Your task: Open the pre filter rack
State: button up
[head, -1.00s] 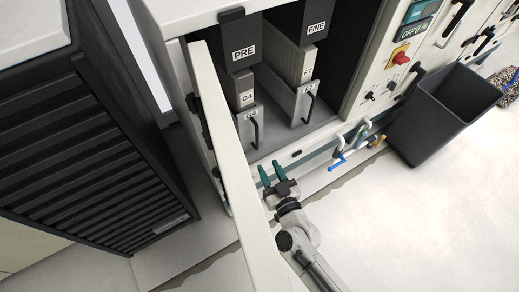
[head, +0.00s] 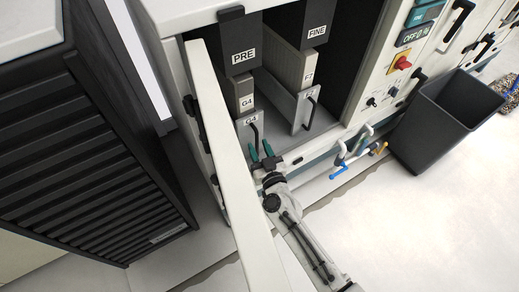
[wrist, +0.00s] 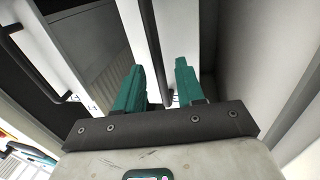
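The pre filter rack (head: 247,122) is a grey metal front with a black bar handle (head: 256,131), in the left bay under the PRE sign, holding a G4 filter (head: 240,94). My gripper (head: 261,150) has green fingers and is just below and in front of this handle. In the wrist view my gripper (wrist: 157,75) is open, with a gap between its fingers. A dark bar (wrist: 151,40), apparently the pre rack handle, lines up with that gap. I cannot tell whether either finger touches it.
The FINE rack (head: 304,108) with its own handle stands to the right. An open white cabinet door (head: 228,160) stands close left of my arm. A blue-handled valve (head: 339,170), pipes and a dark bin (head: 440,115) are to the right. The floor (head: 400,235) at lower right is clear.

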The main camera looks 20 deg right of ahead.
jog(key=shift+c, duration=0.2)
grip_shut()
dwell(0.5)
